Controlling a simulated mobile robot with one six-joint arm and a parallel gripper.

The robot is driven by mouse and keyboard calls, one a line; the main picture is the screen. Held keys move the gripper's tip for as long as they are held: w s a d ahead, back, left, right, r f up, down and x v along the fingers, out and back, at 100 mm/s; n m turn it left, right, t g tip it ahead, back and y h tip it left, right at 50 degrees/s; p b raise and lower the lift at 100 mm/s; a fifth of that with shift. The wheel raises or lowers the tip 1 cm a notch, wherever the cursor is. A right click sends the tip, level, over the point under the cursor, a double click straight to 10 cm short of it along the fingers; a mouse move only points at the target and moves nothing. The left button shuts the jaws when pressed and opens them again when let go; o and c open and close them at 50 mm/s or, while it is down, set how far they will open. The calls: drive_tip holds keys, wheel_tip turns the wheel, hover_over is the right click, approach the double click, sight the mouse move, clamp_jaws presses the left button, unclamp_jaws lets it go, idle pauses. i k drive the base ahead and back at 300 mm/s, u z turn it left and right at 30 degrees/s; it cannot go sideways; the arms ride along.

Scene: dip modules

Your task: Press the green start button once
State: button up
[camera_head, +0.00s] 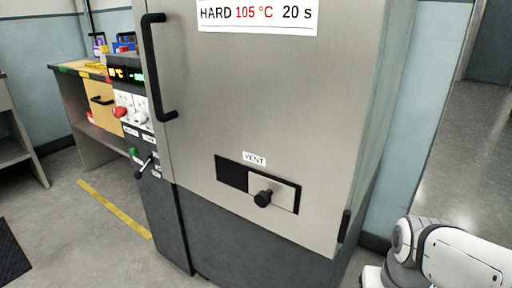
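A small green button (132,152) sits low on the narrow control panel at the left of a large grey cabinet (250,110). It is seen at a steep angle, so whether it is pressed in cannot be told. A black lever (144,167) sticks out just below and right of it. A red button (119,112) and white knobs (139,118) are above it. Two lit displays (127,75), one amber and one green, are at the panel's top. My gripper is not in view; part of a white arm shows at the lower right.
The cabinet door has a long black handle (157,68) and a vent slide with a black knob (263,198). A sign above reads HARD 105 °C 20 s. A workbench (82,70) stands at the back left. Grey floor with a yellow line (114,208) is clear at left.

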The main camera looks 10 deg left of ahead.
sight(133, 152)
drive_tip(key=z, duration=0.1)
drive_tip(key=k, duration=1.8)
drive_tip(key=u, duration=0.8)
drive_tip(key=i, duration=1)
drive_tip(key=u, duration=0.1)
